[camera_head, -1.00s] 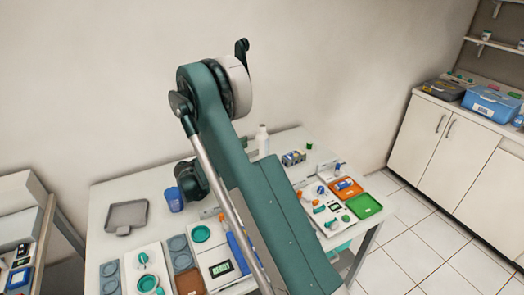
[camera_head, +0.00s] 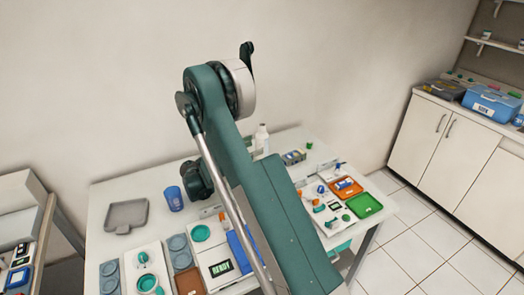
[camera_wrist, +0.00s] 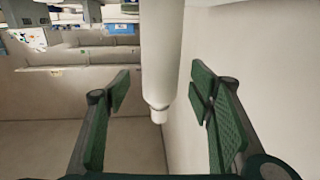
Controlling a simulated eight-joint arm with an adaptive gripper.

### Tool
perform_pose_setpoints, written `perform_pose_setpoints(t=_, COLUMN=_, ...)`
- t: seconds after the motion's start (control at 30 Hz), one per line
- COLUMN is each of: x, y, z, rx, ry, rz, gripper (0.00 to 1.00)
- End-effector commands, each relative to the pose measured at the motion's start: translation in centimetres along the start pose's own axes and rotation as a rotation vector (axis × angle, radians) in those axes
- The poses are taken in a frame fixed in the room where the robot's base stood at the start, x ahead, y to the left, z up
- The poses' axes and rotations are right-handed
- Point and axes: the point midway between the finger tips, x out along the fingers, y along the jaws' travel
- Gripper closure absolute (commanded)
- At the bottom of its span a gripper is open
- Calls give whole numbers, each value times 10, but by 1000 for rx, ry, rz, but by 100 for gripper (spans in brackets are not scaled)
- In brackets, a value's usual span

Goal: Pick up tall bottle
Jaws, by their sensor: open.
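The tall bottle (camera_head: 262,139) is white and stands upright at the back of the table, against the wall, partly hidden by my arm in the head view. In the wrist view the bottle (camera_wrist: 162,55) fills the middle from the top edge down, with its narrower end lower in the picture. My gripper (camera_wrist: 160,95) is open, with one green-padded finger on each side of the bottle in the picture and a visible gap on both sides. How deep the bottle sits between the fingers is unclear.
A blue cup (camera_head: 173,198) and a grey tray (camera_head: 126,215) are on the left. An orange tray (camera_head: 346,188) and a green tray (camera_head: 364,205) lie at the right. The wall is close behind the bottle.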

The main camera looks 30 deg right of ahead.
Motion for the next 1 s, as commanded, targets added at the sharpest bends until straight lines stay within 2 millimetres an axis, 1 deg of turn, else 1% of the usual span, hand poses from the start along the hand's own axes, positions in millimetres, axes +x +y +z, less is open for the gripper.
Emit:
perform_pose_setpoints(t=0.37, x=3, y=0, z=0, rx=0, ry=0, rz=0, gripper=47)
perform_pose_setpoints(t=0.47, x=10, y=0, z=0, rx=0, ry=0, rz=-1, gripper=47)
perform_pose_setpoints(t=0.8, x=46, y=-1, z=-1, rx=0, ry=0, rz=0, gripper=47)
perform_pose_setpoints(t=0.9, x=51, y=0, z=-1, rx=0, ry=0, rz=0, gripper=47)
perform_pose_setpoints(t=1.0, x=52, y=-1, z=-2, rx=0, ry=0, rz=0, gripper=47)
